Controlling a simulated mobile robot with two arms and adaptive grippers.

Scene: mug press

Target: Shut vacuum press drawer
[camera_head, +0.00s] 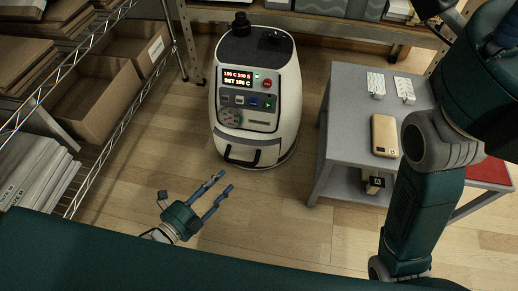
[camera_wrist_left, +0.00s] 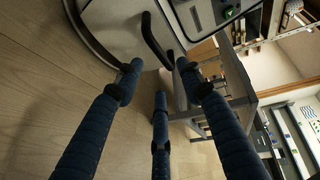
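The vacuum press (camera_head: 257,80) is a white rounded machine on the floor with a lit display and buttons. Its drawer front (camera_head: 240,150) is low on the near side, with a black bar handle (camera_head: 243,160). How far out the drawer stands is hard to tell. My left gripper (camera_head: 219,188) is below and left of the handle in the head view, its blue fingers spread and empty. In the left wrist view the handle (camera_wrist_left: 157,40) is just beyond the open fingertips (camera_wrist_left: 158,82), with no clear contact. My right gripper is not in view; only the arm shows.
A grey side table (camera_head: 345,110) stands right of the press, with a gold box (camera_head: 384,136) and small white packets (camera_head: 404,90) on it. A wire shelf with cardboard boxes (camera_head: 95,100) lines the left. Wooden floor (camera_head: 275,215) is clear before the press.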

